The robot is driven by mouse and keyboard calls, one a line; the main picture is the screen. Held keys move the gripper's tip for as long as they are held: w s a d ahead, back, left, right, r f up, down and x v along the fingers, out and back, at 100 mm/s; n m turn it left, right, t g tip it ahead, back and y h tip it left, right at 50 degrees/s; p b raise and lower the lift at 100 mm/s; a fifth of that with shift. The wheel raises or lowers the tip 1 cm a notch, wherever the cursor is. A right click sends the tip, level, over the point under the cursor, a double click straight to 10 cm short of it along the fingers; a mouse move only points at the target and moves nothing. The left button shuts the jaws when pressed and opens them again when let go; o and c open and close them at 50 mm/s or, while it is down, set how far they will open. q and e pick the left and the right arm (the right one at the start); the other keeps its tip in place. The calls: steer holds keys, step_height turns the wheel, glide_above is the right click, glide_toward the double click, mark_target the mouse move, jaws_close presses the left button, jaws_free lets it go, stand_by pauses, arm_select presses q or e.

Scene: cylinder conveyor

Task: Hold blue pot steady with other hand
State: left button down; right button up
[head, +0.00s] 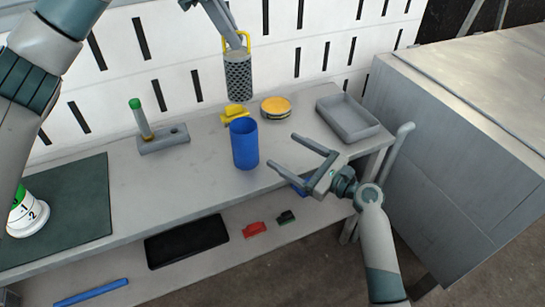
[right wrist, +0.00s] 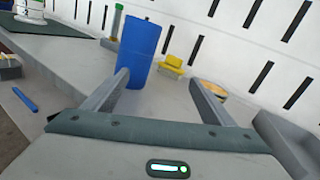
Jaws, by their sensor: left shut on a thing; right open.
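The blue pot (head: 244,146) stands upright on the grey table, near its front edge. My right gripper (head: 281,151) is open just to the right of the pot, with its fingers pointing toward it and apart from it. In the right wrist view the pot (right wrist: 138,52) is beyond the fingertips, nearer the left finger. My left gripper (head: 240,42) is shut on the yellow handle of a dark mesh basket (head: 238,80), which hangs upright in the air above and behind the pot.
A yellow object (head: 234,113) and a round yellow-rimmed tin (head: 276,108) lie behind the pot. A grey tray (head: 348,118) is at right. A holder with a green-topped cylinder (head: 163,140) is at left. A large grey cabinet (head: 470,150) stands right of the table.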

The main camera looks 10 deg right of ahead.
mark_target(257, 151)
steer(key=a+g, duration=0.1)
steer(key=a, duration=0.1)
steer(key=s+a+g+y, duration=0.1)
steer(key=a, duration=0.2)
steer(key=shift+r+y, duration=0.1)
steer(key=shift+y, duration=0.2)
steer(key=shift+x, duration=5.9)
steer(key=shift+c, duration=0.4)
steer(key=c, duration=1.2)
